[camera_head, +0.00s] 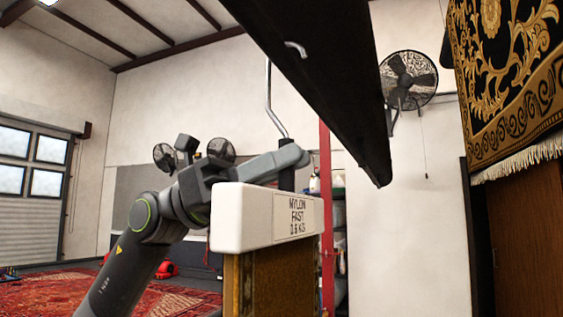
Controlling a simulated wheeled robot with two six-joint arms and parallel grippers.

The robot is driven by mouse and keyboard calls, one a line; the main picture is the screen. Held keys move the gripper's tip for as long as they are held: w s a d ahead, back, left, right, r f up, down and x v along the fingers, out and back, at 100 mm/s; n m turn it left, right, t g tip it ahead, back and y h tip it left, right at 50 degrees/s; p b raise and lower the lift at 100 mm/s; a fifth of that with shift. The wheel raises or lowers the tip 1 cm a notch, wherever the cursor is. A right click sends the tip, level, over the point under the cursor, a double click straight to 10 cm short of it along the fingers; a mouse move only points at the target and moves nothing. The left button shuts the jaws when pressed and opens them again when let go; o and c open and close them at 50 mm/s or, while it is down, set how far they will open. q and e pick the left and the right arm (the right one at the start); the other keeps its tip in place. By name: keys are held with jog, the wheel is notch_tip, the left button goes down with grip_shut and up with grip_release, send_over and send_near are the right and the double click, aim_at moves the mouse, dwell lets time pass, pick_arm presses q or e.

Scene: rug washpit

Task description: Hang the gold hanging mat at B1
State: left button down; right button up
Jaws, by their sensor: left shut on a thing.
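No B1 label is readable. My right gripper is not in view.
A black patterned rug (510,70) with a fringe hangs at the right, above a wooden cabinet (530,240). A wall fan (408,80) is behind the beam. A red post (326,220) and shelf stand behind the mat. Red rugs (50,290) lie on the floor at left.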

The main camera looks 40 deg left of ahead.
pick_arm(q)
jog(key=shift+f, duration=0.4)
jog(key=c, duration=1.3)
grip_release()
jog(key=shift+f+b, duration=0.1)
jog(key=shift+b, duration=0.25)
jog(key=shift+a+f, duration=0.1)
jog(key=shift+a, duration=0.05)
jog(key=b+v, duration=0.6)
jog(key=v, duration=0.2)
jog(key=b+v, duration=0.6)
jog(key=v, duration=0.3)
jog(key=shift+a+r, duration=0.1)
jog(key=shift+r, duration=0.1)
